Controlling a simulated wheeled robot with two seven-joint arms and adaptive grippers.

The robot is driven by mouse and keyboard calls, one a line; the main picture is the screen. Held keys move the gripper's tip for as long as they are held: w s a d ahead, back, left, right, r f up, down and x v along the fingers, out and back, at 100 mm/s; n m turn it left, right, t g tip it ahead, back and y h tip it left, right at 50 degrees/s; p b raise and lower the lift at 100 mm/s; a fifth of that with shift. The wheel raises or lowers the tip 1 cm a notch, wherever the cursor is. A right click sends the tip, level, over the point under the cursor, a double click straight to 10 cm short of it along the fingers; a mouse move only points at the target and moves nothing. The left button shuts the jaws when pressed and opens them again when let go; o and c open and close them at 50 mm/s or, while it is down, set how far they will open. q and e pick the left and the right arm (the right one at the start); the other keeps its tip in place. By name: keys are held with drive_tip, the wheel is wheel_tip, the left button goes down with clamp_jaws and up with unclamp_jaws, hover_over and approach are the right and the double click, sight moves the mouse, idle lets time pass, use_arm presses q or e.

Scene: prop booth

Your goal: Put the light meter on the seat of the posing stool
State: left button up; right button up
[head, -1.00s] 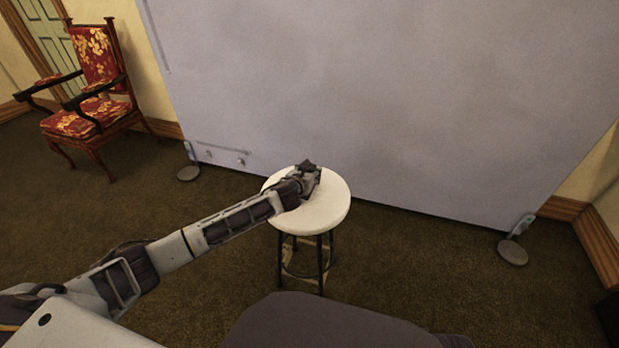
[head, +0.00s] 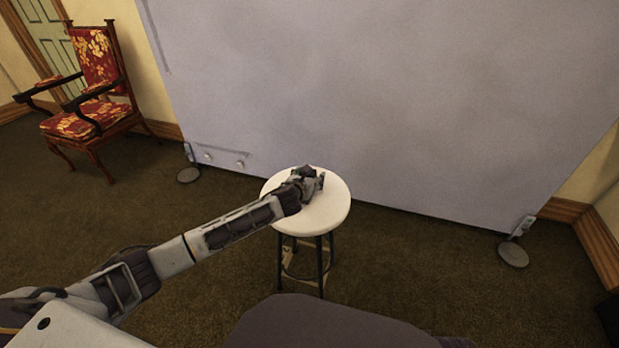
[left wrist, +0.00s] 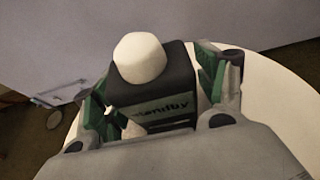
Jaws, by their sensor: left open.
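The light meter (left wrist: 150,95) has a dark body, a white dome and a small panel with lettering that seems to read "standby". In the left wrist view it is upright between the green-padded fingers of my left gripper. That gripper (head: 316,180) is open around the meter, low over the round white seat of the posing stool (head: 328,211). The seat also shows in the left wrist view (left wrist: 270,100) behind and to the right. The meter's underside is hidden, and in the head view I cannot clearly tell the meter from the gripper. My right gripper is out of view.
A large grey backdrop panel (head: 400,90) stands close behind the stool on round feet (head: 513,254). A red floral armchair (head: 95,95) is at the far left. The carpet (head: 420,265) to the right of the stool is clear.

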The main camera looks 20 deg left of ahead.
use_arm(q)
drive_tip(key=shift+r, duration=0.1)
drive_tip(key=shift+s+r, duration=0.3)
drive_tip(key=shift+s, duration=0.3)
drive_tip(key=shift+s+a+r+p, duration=0.1)
drive_tip(key=shift+s+r+p, duration=0.2)
drive_tip(key=shift+s+p, duration=0.25)
drive_tip(key=p+v, duration=0.2)
drive_tip(key=v, duration=0.6)
drive_tip(key=shift+s+r, duration=0.25)
drive_tip(key=shift+s, duration=0.4)
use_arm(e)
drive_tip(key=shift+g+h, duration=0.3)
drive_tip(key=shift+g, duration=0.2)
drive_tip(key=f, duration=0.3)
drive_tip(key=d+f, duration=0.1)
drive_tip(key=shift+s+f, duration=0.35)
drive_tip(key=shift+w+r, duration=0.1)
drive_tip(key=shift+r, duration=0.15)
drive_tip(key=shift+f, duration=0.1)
